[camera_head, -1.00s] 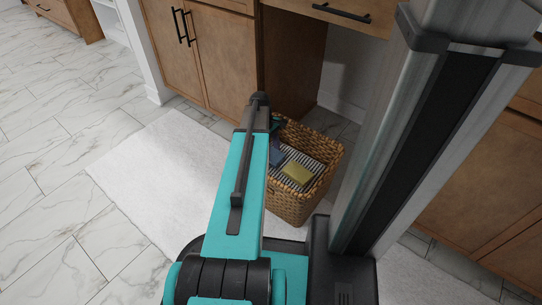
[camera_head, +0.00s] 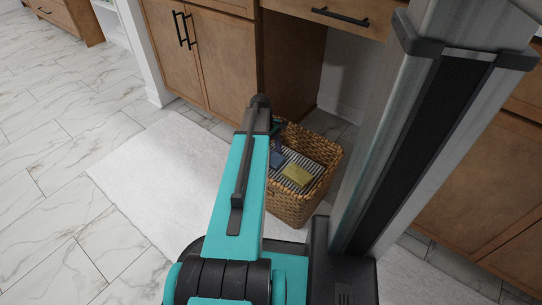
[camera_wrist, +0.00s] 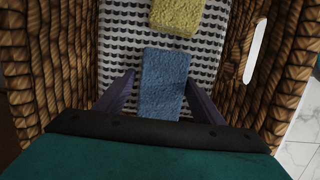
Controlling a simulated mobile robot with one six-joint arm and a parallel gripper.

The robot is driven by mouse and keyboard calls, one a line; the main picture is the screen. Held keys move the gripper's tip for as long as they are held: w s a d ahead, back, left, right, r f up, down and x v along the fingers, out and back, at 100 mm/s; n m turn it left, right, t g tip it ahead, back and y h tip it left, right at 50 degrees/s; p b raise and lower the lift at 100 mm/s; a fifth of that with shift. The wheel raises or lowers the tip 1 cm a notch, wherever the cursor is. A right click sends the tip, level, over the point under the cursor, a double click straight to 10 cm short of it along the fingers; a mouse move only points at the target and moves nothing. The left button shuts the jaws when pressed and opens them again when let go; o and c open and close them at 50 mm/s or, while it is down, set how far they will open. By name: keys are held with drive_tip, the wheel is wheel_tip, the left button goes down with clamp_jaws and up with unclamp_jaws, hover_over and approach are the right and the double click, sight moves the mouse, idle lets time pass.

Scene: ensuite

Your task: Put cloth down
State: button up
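A blue cloth (camera_wrist: 163,82) lies inside the wicker basket (camera_wrist: 45,60), on a black-and-white patterned lining (camera_wrist: 118,40). It also shows in the head view (camera_head: 277,158), partly hidden by my arm. My gripper (camera_wrist: 160,78) is down in the basket with one finger on each side of the blue cloth. The fingers are spread, with lining visible between the left finger and the cloth. A yellow cloth (camera_wrist: 176,16) lies just beyond the blue one and shows in the head view (camera_head: 297,175).
The basket (camera_head: 290,208) stands on a white rug (camera_head: 150,170) in front of wooden cabinets (camera_head: 222,55). Its woven walls rise close on both sides of my gripper. Marble-tiled floor (camera_head: 60,110) is clear to the left.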

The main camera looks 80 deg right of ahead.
drive_tip(key=shift+w+a+f, duration=0.15)
drive_tip(key=shift+f, duration=0.25)
drive_tip(key=shift+w+a+f, duration=0.1)
drive_tip(key=shift+a+f, duration=0.05)
drive_tip(key=shift+f, duration=0.25)
drive_tip(key=shift+r+b, duration=0.2)
drive_tip(key=shift+b, duration=0.15)
wheel_tip(320, 180, up, 12)
drive_tip(key=w+d+p, duration=0.1)
drive_tip(key=w+p, duration=0.1)
drive_tip(key=p, duration=0.5)
drive_tip(key=shift+r, duration=0.25)
drive_tip(key=shift+d, duration=0.1)
